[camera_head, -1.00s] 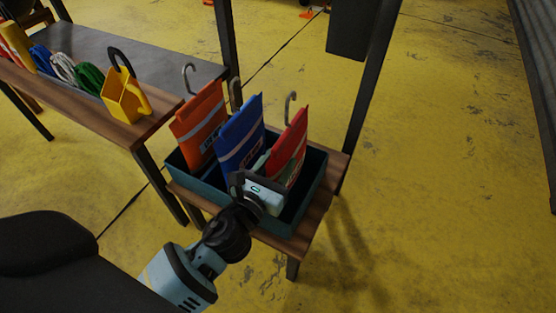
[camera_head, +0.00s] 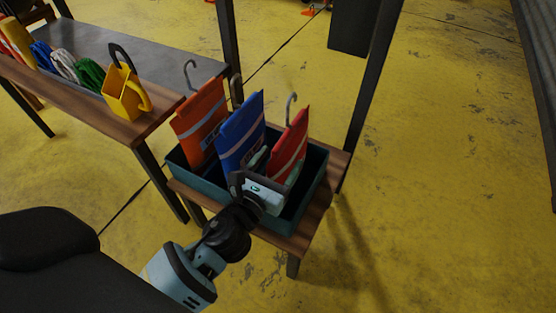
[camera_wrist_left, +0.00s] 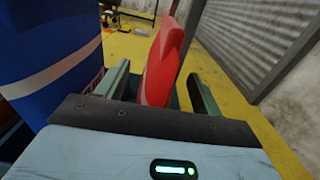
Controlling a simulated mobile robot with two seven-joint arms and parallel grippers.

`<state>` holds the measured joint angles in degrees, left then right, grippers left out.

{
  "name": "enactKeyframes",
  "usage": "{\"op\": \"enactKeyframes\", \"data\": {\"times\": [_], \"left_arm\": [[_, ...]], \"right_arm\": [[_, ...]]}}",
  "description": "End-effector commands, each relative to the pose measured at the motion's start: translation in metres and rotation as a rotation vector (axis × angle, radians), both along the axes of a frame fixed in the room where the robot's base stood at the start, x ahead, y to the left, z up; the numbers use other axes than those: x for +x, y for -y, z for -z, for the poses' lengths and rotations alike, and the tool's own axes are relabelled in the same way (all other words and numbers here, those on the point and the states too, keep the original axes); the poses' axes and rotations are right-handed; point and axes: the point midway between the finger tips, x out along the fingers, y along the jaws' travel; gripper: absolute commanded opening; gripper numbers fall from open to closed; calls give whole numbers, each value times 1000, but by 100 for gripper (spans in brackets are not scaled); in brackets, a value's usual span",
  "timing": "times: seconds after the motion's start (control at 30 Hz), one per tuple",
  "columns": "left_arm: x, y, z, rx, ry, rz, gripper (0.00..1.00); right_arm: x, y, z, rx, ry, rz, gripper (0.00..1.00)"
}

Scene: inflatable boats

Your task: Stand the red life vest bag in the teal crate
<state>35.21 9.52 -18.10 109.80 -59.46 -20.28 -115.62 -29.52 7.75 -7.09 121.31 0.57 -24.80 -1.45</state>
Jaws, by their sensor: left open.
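The red life vest bag (camera_head: 290,146) stands, slightly tilted, in the teal crate (camera_head: 315,178), at the right of an orange bag (camera_head: 202,122) and a blue bag (camera_head: 240,133). A grey hook rises behind its top. My left gripper (camera_head: 269,168) is at the red bag's near side, low by the crate. In the left wrist view the red bag (camera_wrist_left: 163,65) stands between the two open fingers, with a visible gap at the right finger. The bag's lower end is hidden by the gripper and crate. My right gripper is not in view.
The crate sits on a low wooden bench (camera_head: 305,232). A longer table at the left holds a yellow holder (camera_head: 124,95) and coiled ropes (camera_head: 90,73). A dark post (camera_head: 368,90) rises behind the bench. The yellow floor at the right is clear.

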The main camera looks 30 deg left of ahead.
Motion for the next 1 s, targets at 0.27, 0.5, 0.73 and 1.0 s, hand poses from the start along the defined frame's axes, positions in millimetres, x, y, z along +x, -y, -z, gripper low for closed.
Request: {"op": "enactKeyframes", "data": {"times": [0.27, 0.5, 0.73, 1.0], "left_arm": [[-36, -1, 0, -3, -1, 1, 67], [-65, -2, 0, -2, 1, 0, 67], [-75, -3, -1, -1, 3, 0, 67], [-75, -3, -1, -1, 3, 0, 67]], "right_arm": [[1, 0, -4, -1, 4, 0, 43], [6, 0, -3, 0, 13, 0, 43], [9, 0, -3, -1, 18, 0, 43], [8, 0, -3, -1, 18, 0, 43]]}}
